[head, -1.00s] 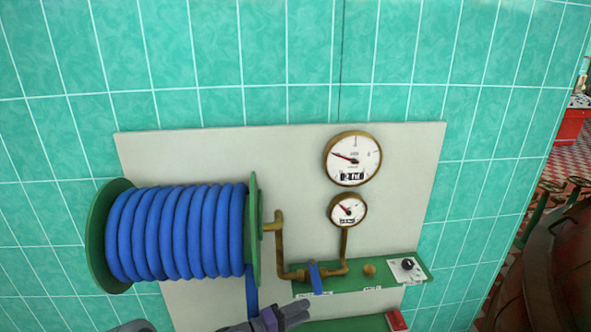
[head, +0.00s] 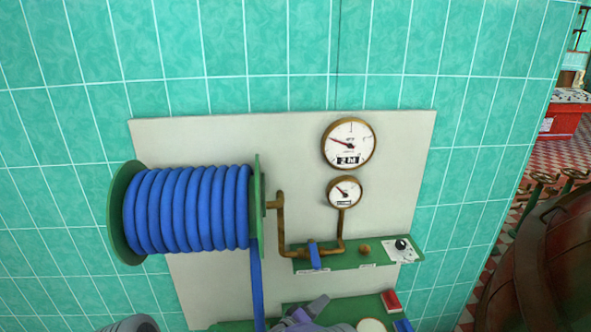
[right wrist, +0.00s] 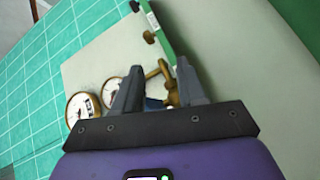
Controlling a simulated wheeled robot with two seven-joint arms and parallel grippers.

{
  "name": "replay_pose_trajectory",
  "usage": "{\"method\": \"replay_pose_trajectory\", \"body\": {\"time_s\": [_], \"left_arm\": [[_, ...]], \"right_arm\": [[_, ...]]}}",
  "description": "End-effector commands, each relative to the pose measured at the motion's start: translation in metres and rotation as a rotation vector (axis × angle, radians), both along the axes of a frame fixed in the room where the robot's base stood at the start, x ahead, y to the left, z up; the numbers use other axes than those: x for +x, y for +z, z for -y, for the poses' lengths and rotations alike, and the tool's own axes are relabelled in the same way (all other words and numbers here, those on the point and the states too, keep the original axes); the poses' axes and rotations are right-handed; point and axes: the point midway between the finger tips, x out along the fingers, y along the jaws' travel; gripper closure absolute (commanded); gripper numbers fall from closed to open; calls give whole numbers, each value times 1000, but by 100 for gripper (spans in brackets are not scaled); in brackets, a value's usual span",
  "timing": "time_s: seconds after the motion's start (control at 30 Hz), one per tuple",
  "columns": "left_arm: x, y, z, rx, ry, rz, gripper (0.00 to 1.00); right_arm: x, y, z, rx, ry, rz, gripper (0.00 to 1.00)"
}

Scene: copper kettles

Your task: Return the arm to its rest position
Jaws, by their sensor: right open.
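My right gripper (head: 312,308) shows at the bottom edge of the head view, in front of the lower green shelf. In the right wrist view its two dark fingers (right wrist: 158,68) are spread apart with nothing held between them. Beyond them lie the brass pipe (right wrist: 168,85) and the two gauges. In the head view the blue valve lever (head: 315,255) is above and apart from the gripper. My left gripper is not in view.
A pale board (head: 225,130) on the teal tiled wall carries a blue hose reel (head: 190,208), a large gauge (head: 348,144) and a small gauge (head: 344,192). A green shelf (head: 340,262) juts out below them. A copper kettle (head: 545,265) stands at the right edge.

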Motion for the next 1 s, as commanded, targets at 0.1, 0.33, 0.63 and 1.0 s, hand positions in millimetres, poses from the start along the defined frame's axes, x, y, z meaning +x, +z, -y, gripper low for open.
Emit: {"method": "replay_pose_trajectory", "body": {"time_s": [0.1, 0.33, 0.63, 1.0], "left_arm": [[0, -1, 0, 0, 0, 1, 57], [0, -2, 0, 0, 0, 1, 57], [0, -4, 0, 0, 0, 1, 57], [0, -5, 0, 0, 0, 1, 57]], "right_arm": [[3, -36, 22, 158, 90, 2, 60], [-35, -122, 46, 646, 203, -94, 60], [-183, -200, 45, 1322, -13, -407, 60], [-334, -198, 29, 1674, -424, -717, 60]]}}
